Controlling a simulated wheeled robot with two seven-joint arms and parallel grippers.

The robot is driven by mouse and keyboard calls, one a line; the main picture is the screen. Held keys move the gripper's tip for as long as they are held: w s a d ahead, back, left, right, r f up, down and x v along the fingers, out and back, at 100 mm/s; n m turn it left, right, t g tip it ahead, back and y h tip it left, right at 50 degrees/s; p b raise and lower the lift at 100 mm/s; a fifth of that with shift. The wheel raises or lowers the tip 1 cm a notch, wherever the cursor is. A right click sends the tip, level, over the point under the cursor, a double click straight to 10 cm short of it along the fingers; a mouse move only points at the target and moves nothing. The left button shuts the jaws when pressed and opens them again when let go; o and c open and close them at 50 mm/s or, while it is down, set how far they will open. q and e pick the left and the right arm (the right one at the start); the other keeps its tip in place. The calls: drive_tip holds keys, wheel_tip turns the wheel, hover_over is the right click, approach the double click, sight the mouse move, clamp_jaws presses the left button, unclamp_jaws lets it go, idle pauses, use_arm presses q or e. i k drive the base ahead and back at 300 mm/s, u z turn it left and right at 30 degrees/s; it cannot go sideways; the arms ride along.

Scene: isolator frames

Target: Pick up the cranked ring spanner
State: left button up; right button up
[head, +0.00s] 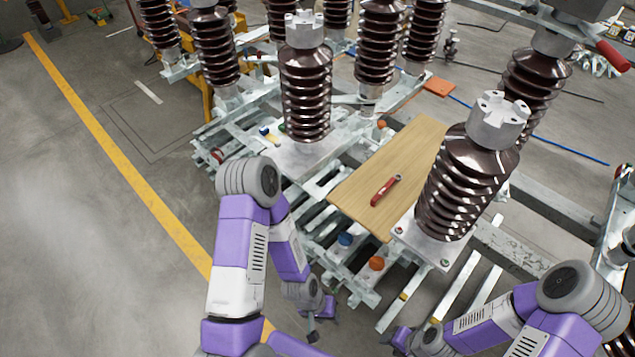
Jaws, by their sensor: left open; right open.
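A slim red tool (385,190) with a small greyish end lies flat on a wooden board (415,150) on the frame. It is the only tool-like thing on the board. It is too small to tell whether it is the cranked ring spanner. My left gripper (313,328) hangs low in front of the frame, below and left of the board, open and apart from the tool. My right gripper (398,340) is at the bottom edge, below the board, open and apart from the tool. Its fingers are small and hard to make out.
A brown ribbed insulator (463,185) stands close to the right of the board, and another insulator (306,90) stands to its left. Blue (345,239) and orange (376,263) caps sit on the frame near the board's front edge. Open floor lies at left.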

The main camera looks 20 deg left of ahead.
sight(389, 184)
drive_tip(key=u, duration=1.05)
drive_tip(key=i, duration=1)
